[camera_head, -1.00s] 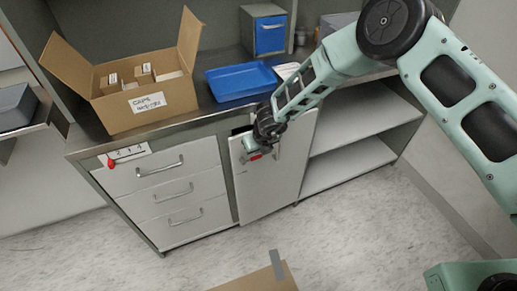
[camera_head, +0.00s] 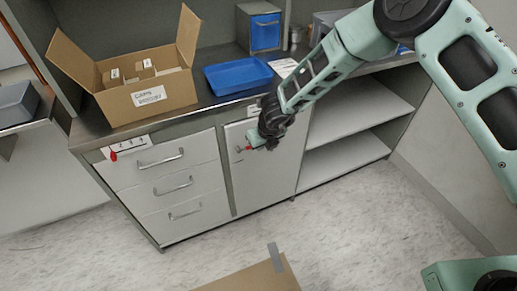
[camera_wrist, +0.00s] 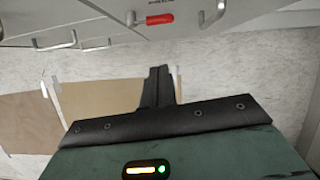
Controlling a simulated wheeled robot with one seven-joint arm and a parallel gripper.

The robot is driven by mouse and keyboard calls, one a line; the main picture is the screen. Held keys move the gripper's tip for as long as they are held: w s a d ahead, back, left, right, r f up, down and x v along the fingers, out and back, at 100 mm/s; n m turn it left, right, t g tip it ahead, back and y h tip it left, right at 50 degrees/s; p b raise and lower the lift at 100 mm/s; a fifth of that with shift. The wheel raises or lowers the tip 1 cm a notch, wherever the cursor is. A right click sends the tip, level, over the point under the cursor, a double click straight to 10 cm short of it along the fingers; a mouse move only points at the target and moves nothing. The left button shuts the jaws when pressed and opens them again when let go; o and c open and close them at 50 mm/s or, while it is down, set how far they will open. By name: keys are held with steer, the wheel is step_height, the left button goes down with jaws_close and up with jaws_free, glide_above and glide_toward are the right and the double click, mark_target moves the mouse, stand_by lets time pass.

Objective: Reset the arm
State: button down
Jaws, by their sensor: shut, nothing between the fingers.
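My gripper (camera_head: 254,144) is in front of the upper part of the grey cabinet door (camera_head: 268,175), with its fingers together and empty. Its fingers (camera_wrist: 158,72) also show together in the wrist view, with floor behind them. My arm comes in from the upper right and is bent. The cabinet door looks flush with the cabinet front.
Three drawers (camera_head: 172,183) are shut left of the door; open shelves (camera_head: 350,120) are right of it. An open cardboard box (camera_head: 150,97) and a blue tray (camera_head: 238,78) stand on the counter. Another cardboard box (camera_head: 250,280) is on the floor in front. The floor between is clear.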

steer(key=s+a+r+n+y, duration=0.1)
steer(key=s+r+n, duration=0.25)
steer(key=r, duration=0.35)
steer(key=s+a+r+n+y, duration=0.15)
steer(key=r+n, duration=0.25)
steer(key=r, duration=0.4)
steer(key=s+r+n+g+y, duration=0.1)
steer(key=s+r+n+y, duration=0.1)
steer(key=s+r+n, duration=0.8)
steer(key=s+d+r+n+g+h, duration=0.2)
steer(key=s+d+n+h, duration=0.4)
steer(key=s+d+n, duration=1)
steer(key=s+n, duration=0.3)
steer(key=n, duration=0.1)
steer(key=shift+s+d+g, duration=0.2)
steer(key=shift+s+g, duration=0.2)
steer(key=shift+f, duration=0.1)
